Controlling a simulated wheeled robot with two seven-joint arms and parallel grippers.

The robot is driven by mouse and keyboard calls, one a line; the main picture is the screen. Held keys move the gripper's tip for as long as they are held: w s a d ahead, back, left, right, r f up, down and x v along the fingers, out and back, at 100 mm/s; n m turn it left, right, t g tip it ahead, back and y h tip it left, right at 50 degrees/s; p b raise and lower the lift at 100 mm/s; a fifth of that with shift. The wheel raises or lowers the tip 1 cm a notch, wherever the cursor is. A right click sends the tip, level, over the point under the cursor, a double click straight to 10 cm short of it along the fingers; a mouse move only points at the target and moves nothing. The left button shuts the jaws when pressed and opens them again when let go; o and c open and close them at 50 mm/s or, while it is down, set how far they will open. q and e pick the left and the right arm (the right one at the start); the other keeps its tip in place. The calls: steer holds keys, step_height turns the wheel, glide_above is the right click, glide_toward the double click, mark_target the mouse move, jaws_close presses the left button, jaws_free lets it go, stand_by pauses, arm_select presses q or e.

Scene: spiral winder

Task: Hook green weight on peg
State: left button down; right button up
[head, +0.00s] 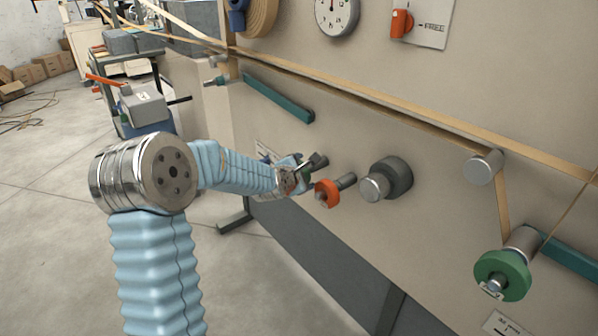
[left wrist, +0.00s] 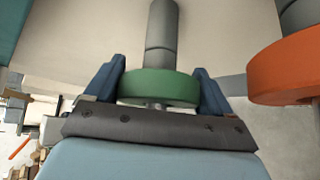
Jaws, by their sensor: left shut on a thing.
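A green disc-shaped weight (left wrist: 158,86) sits between the two blue fingers of my left gripper (left wrist: 158,88) in the left wrist view, and the fingers are shut on it. A grey cylindrical peg (left wrist: 162,25) stands right behind the weight, roughly in line with its middle. I cannot tell whether the weight is around the peg or just in front of it. In the head view my left gripper (head: 303,174) is close to the panel at this peg (head: 319,160), and the green weight there is mostly hidden. My right gripper is not in view.
An orange weight (head: 327,193) is on a peg just right of my left gripper; it also shows in the left wrist view (left wrist: 290,68). A dark grey knob (head: 392,178) sticks out farther right. Another green weight (head: 502,276) is at the lower right, beside the tan strip (head: 420,110).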

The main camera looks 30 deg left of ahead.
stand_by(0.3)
arm_select(q)
jaws_free()
steer(key=shift+f, duration=0.1)
steer(key=b+v, duration=0.1)
steer(key=v, duration=1.2)
steer(key=shift+s+r, duration=0.25)
steer(key=shift+s, duration=0.1)
steer(key=s+d+f+m+g+h, duration=0.1)
steer(key=s+d+f+m+g, duration=0.2)
steer(key=f, duration=0.7)
steer(key=s+d+f+m+g+h, duration=0.15)
steer(key=d+f+m, duration=0.3)
steer(key=f, duration=0.55)
steer(key=s+d+f+m+g+h, duration=0.1)
steer(key=d+f+m+g, duration=0.2)
steer(key=f, duration=0.6)
steer(key=s+d+f+m+g+h, duration=0.1)
steer(key=s+d+f+m+g, duration=0.2)
steer(key=s+d+f+m, duration=0.45)
steer(key=s+d+f+m+g+h, duration=0.1)
steer(key=s+d+f+m+g, duration=0.3)
steer(key=s+f, duration=0.55)
steer(key=d+r+m+t, duration=0.1)
steer(key=r, duration=0.1)
steer(key=w+d+r+m+t, duration=0.1)
steer(key=r, duration=0.1)
steer(key=shift+d, duration=0.25)
